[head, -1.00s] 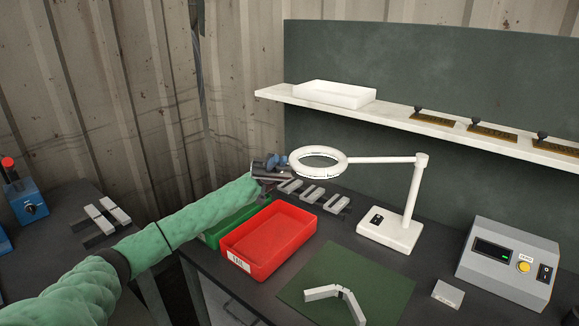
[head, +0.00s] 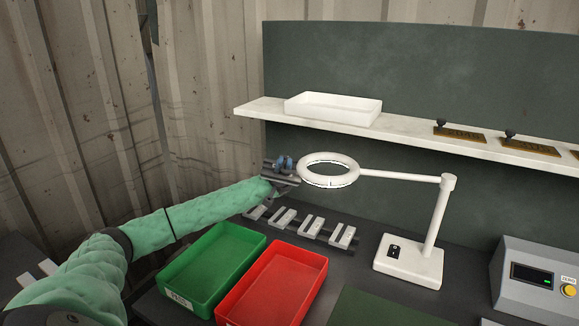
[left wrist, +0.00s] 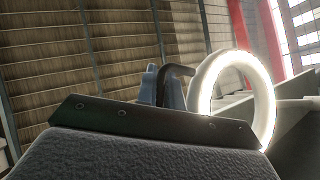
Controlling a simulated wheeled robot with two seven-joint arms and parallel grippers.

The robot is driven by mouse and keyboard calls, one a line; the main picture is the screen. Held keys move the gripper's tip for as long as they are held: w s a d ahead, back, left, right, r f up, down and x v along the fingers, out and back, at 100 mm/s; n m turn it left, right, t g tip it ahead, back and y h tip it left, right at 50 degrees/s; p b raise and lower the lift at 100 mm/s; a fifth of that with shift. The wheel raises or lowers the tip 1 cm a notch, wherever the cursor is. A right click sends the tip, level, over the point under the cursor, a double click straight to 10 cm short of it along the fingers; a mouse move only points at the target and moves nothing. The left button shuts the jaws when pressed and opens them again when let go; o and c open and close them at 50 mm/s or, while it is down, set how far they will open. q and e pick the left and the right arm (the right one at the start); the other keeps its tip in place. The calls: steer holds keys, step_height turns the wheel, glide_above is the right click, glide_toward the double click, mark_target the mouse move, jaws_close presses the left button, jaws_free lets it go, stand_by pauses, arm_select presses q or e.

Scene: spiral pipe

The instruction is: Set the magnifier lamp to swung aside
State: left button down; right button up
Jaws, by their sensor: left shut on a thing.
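The magnifier lamp stands on the bench with a white base (head: 408,262), an upright post and a horizontal arm (head: 400,175). Its white ring head (head: 328,181) points left from the post, above the bench's back left part. My left gripper (head: 284,163) is at the ring's left side, its blue fingers shut. In the left wrist view the fingers (left wrist: 165,88) close on a dark bent handle (left wrist: 179,71) beside the glowing ring (left wrist: 198,90). Where the handle joins the ring is not clear. My right gripper is out of view.
A green tray (head: 242,239) and a red tray (head: 318,262) lie in front of the ring. Several grey parts (head: 283,218) sit in a row behind them. A shelf (head: 400,131) with a white tray (head: 333,96) runs behind. A grey control box (head: 535,300) is at right.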

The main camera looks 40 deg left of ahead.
arm_select(q)
steer(key=shift+w+a, duration=0.15)
steer(key=shift+w, duration=0.05)
stand_by(0.3)
steer(key=c, duration=1.8)
jaws_free()
steer(key=shift+s, duration=0.1)
